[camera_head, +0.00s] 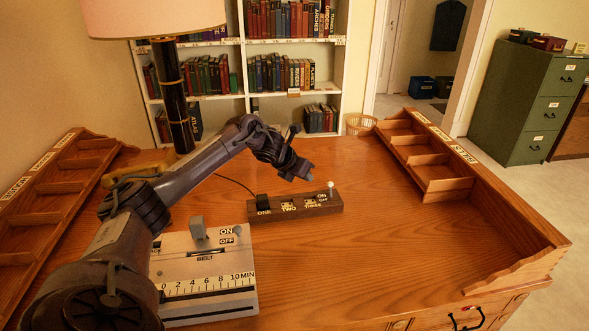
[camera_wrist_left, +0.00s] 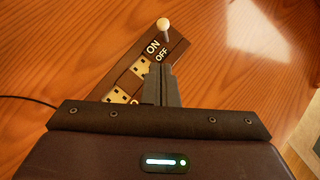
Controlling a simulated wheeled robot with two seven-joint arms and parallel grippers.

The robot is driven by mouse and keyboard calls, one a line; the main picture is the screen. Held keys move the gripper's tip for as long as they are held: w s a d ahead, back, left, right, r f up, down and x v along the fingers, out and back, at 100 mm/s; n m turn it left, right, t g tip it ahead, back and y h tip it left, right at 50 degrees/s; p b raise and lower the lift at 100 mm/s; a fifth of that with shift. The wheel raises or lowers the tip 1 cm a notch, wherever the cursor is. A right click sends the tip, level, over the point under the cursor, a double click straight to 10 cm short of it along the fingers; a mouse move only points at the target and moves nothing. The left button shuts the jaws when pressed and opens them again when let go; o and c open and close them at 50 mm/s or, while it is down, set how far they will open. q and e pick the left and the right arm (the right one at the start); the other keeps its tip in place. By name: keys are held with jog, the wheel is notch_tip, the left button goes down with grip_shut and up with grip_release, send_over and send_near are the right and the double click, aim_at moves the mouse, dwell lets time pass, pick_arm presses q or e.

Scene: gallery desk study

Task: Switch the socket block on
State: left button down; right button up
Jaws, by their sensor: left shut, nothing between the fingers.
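The socket block (camera_head: 280,217) is a long dark wooden strip on the desk, with white labels ONE, TWO, THREE and ON/OFF. A small lever switch (camera_head: 330,188) with a white round tip stands at its right end. In the left wrist view the block (camera_wrist_left: 112,76) runs diagonally and the switch (camera_wrist_left: 163,26) stands by the ON label, ahead of the fingers. I cannot tell for sure which way the lever is set. My left gripper (camera_head: 311,177) is shut and empty, above the block and to the left of the switch. Its fingertips (camera_wrist_left: 161,68) appear apart from the lever.
A pale timer panel (camera_head: 205,262) with its own ON/OFF labels lies in front, left of the block. A black plug and cord (camera_head: 262,198) sit at the block's left end. A lamp (camera_head: 170,95) and wooden racks (camera_head: 445,180) flank the desk. The desk's right middle is clear.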

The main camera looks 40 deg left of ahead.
pick_arm(q)
jog(key=v, duration=0.4)
jog(key=shift+w+a+r+b, duration=0.15)
jog(key=shift+a+r+b, duration=0.15)
jog(key=shift+r, duration=0.05)
pick_arm(e)
jog(key=shift+w+d+f, duration=0.3)
jog(key=shift+w+f, duration=0.1)
jog(key=shift+w, duration=0.3)
